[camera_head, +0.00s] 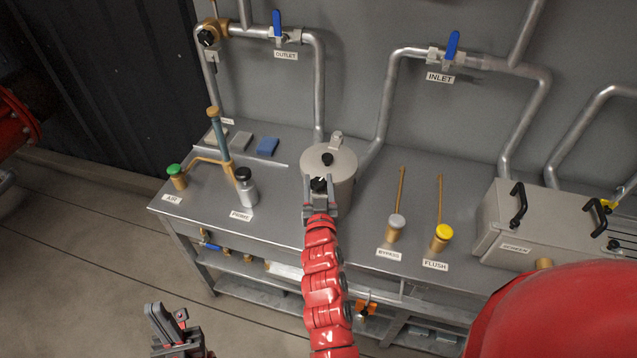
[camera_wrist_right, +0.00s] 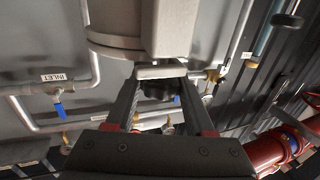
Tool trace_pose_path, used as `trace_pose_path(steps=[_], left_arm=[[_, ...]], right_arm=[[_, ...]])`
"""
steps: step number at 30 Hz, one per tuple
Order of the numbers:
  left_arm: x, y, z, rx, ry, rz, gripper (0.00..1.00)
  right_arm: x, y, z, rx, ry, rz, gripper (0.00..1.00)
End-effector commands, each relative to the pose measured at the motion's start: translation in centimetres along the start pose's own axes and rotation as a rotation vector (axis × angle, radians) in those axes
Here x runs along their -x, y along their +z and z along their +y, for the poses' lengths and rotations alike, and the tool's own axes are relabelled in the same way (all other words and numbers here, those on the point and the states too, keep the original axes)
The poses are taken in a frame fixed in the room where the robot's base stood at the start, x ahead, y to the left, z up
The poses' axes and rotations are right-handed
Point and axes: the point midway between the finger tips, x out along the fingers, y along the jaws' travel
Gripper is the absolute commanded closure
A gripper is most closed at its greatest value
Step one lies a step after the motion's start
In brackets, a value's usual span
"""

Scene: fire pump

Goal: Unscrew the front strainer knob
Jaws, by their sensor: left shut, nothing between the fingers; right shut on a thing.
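The strainer (camera_head: 342,184) is a pale grey cylinder with a flat lid, standing at the middle of the bench. A black knob (camera_head: 327,159) sits on its lid. The black front strainer knob (camera_head: 318,185) is on its near side. My right gripper (camera_head: 319,192) is shut on this front knob. In the right wrist view the dark knob (camera_wrist_right: 157,91) shows between the fingers of the right gripper (camera_wrist_right: 158,98), just below the pale strainer body (camera_wrist_right: 120,30). My left gripper (camera_head: 165,325) is shut and empty at the lower left, in front of the bench and apart from it.
Pipes with blue-handled OUTLET (camera_head: 278,25) and INLET (camera_head: 453,45) valves run behind.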

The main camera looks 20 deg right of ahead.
Motion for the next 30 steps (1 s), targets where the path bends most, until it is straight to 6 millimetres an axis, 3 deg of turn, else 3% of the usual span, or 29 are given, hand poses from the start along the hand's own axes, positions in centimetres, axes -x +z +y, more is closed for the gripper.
trace_pose_path(steps=[5, 19, 24, 30], left_arm=[[-1.8, -0.3, -0.1, 0.0, 0.0, 0.0, 1.0], [-9.4, -1.6, -0.5, 0.0, 0.0, 0.0, 1.0], [-10.7, -1.8, -0.5, 0.0, 0.0, 0.0, 1.0], [-10.8, -1.8, -0.5, 0.0, 0.0, 0.0, 1.0]], right_arm=[[0.0, -0.5, -0.3, 0.006, -0.038, -0.001, 1.0], [0.1, -0.4, -0.6, 0.006, -0.288, -0.006, 1.0], [0.2, 0.0, -0.4, 0.002, -0.352, -0.008, 1.0], [0.1, 0.1, -0.1, -0.002, -0.37, -0.002, 1.0]])
